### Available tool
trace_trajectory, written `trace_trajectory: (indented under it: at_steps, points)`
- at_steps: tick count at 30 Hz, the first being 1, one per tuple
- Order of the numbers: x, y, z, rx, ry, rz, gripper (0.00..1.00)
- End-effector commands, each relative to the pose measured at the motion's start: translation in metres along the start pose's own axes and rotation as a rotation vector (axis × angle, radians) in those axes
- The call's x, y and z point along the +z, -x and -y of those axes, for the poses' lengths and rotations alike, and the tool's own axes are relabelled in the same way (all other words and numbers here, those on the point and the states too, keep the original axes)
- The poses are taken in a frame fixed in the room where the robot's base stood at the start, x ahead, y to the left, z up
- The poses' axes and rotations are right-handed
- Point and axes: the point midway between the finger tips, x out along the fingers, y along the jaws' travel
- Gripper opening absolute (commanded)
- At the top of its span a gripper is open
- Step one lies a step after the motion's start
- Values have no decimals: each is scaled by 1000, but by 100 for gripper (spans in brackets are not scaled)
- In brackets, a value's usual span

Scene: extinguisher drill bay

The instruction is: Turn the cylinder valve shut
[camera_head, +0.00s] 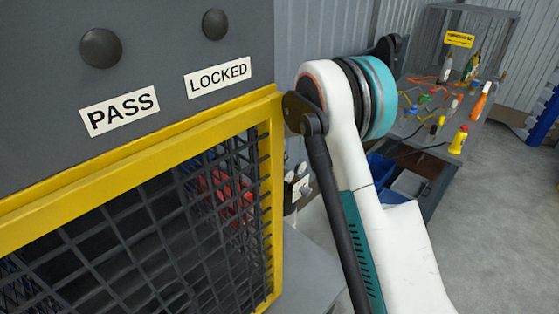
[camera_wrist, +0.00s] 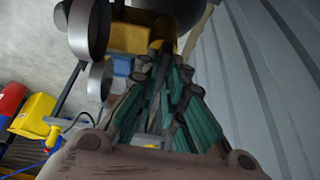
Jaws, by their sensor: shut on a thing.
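In the wrist view, my gripper (camera_wrist: 168,78) points away from the camera, its teal and dark fingers drawn together. It is shut on a part at the fingertips, which I take to be the cylinder valve, mostly hidden by the fingers. A brass-yellow piece (camera_wrist: 162,34) shows just beyond the tips, below a dark rounded shape (camera_wrist: 178,8). In the head view, my gripper is out of sight behind my white arm and the cabinet. Red cylinder shapes (camera_head: 228,196) show dimly behind the cabinet's black mesh. The valve cannot be made out there.
A grey cabinet (camera_head: 165,45) with a yellow frame and PASS and LOCKED labels fills the left of the head view. A workbench (camera_head: 472,118) with bottles and tools stands at the back right. Open floor (camera_head: 515,200) lies at right. A corrugated wall (camera_wrist: 265,85) is close in the wrist view.

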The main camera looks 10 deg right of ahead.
Motion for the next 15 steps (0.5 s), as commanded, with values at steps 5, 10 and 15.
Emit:
trace_trajectory:
  at_steps: [5, 10, 15]
  points:
    - [0, 0, 1, 1, -7, 0, 0]
    - [0, 0, 1, 1, -7, 0, 0]
    - [0, 0, 1, 1, -7, 0, 28]
